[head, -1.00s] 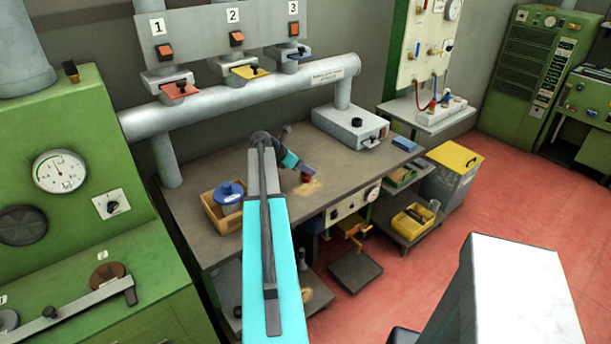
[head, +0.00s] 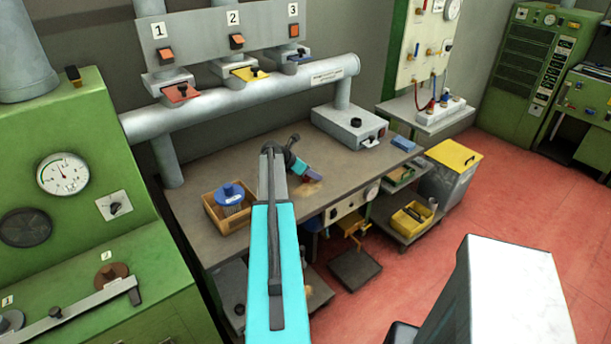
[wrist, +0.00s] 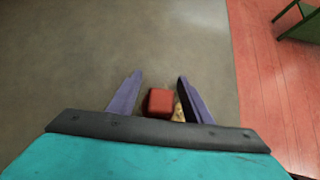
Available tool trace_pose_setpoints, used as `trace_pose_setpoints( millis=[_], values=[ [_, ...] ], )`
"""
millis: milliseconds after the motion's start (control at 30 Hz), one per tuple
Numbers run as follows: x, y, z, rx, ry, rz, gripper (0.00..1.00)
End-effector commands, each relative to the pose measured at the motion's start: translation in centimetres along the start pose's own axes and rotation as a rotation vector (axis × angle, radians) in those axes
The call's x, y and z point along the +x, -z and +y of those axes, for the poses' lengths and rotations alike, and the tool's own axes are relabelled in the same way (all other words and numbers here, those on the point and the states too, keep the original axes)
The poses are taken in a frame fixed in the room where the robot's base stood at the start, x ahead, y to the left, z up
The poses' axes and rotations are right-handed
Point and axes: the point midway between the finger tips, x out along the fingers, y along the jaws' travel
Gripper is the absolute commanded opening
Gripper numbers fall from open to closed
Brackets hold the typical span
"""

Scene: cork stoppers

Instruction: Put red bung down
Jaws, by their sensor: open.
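The red bung (wrist: 160,102) shows in the wrist view as a small red block with rounded edges, over the grey-brown bench top (wrist: 70,65). My gripper (wrist: 160,75) is open. Its two purple fingers stand on either side of the bung, with a visible gap on each side. In the head view my gripper (head: 313,176) is low over the front part of the bench, near a pale tan patch (head: 308,188). The bung is too small and covered to make out clearly there. I cannot tell the height of the fingers above the bench.
A wooden tray (head: 213,216) with a blue-lidded container (head: 230,194) stands left on the bench. The bench's right edge borders red floor (wrist: 262,80). The bench middle is mostly clear.

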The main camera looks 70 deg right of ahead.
Motion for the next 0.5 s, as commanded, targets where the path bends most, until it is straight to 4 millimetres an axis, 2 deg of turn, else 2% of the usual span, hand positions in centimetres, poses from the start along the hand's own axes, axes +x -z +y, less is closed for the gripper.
trace_pose_setpoints(
  millis=[367, 500],
  values=[
    [-0.07, 0.02, 0.03, 0.000, 0.000, 0.000, 0.44],
    [-0.08, 0.03, 0.04, 0.000, -0.001, 0.000, 0.20]
  ],
)
